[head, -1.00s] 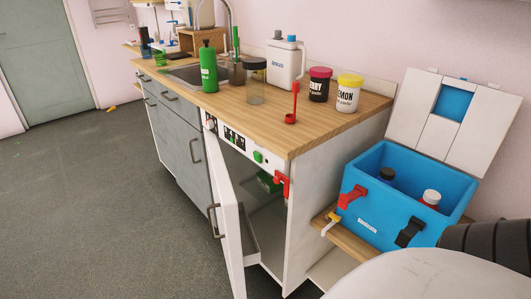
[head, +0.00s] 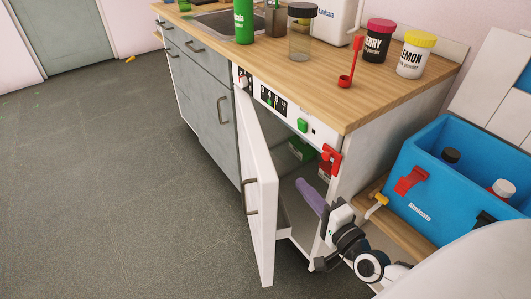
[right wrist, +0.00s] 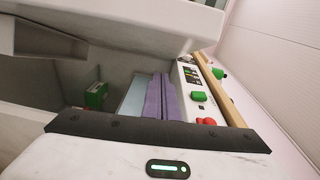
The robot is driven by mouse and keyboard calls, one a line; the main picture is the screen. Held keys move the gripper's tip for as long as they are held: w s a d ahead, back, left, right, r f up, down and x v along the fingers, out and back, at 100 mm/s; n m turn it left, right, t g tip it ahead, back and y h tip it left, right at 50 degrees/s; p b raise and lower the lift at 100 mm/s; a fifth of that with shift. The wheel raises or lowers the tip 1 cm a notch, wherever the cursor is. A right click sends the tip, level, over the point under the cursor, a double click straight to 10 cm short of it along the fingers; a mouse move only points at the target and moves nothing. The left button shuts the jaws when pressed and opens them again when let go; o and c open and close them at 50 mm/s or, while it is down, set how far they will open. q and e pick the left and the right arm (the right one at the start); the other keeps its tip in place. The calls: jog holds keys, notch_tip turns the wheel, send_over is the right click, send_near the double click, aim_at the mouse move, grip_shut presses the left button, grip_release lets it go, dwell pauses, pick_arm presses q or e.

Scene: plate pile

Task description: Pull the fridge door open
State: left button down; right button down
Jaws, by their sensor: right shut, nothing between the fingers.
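The white fridge door (head: 258,190) stands ajar under the counter, swung out toward the left, with its grey handle (head: 251,197) on the outer face. My right gripper (head: 303,186) has purple fingers pressed together with nothing between them. Its fingertips are in the gap at the fridge opening, right of the door's inner side. I cannot tell whether they touch the door. In the right wrist view the shut fingers (right wrist: 162,98) point into the dark interior, with the door's white inner side (right wrist: 150,18) across the top. My left gripper is not in view.
A green box (head: 300,149) is inside the fridge. A red clip (head: 330,158) is on the cabinet's front corner. A blue cooler (head: 450,185) stands right of my right arm on a low wooden shelf. The grey floor (head: 110,180) left of the door is clear.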

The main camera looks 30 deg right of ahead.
jog(key=w+a+m+h, duration=0.1)
jog(key=w, duration=1)
jog(key=shift+w+a+r, duration=0.2)
jog(key=shift+w+r, duration=0.15)
jog(key=shift+p, duration=0.3)
